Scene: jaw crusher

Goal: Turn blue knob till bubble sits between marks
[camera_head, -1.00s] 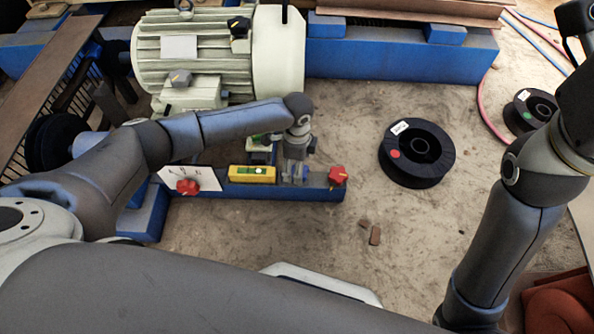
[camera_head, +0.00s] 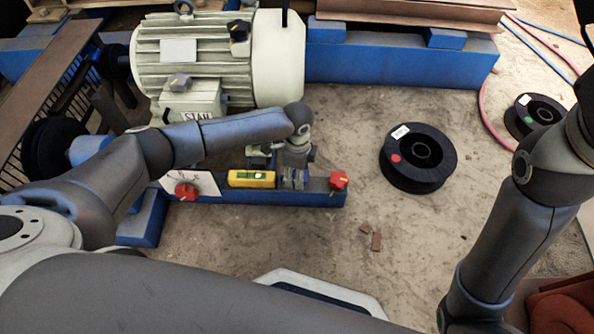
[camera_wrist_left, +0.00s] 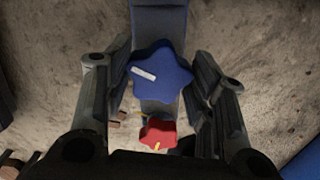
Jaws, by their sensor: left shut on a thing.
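The blue knob (camera_wrist_left: 160,75) is star-shaped with a white mark and sits between the fingers of my left gripper in the left wrist view. My left gripper (camera_head: 294,180) points down at the blue beam (camera_head: 230,196) and is shut on the knob. In the head view the gripper largely hides the knob. The yellow spirit level (camera_head: 240,179) lies on the beam just left of the gripper. Its green vial (camera_head: 258,175) shows, but the bubble is too small to place against the marks. My right gripper is out of view.
A red knob (camera_head: 338,180) stands at the beam's right end, and another red knob (camera_head: 187,191) is on the white plate to the left. A pale green motor (camera_head: 215,65) stands behind. A black spool (camera_head: 417,158) lies on the floor to the right.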

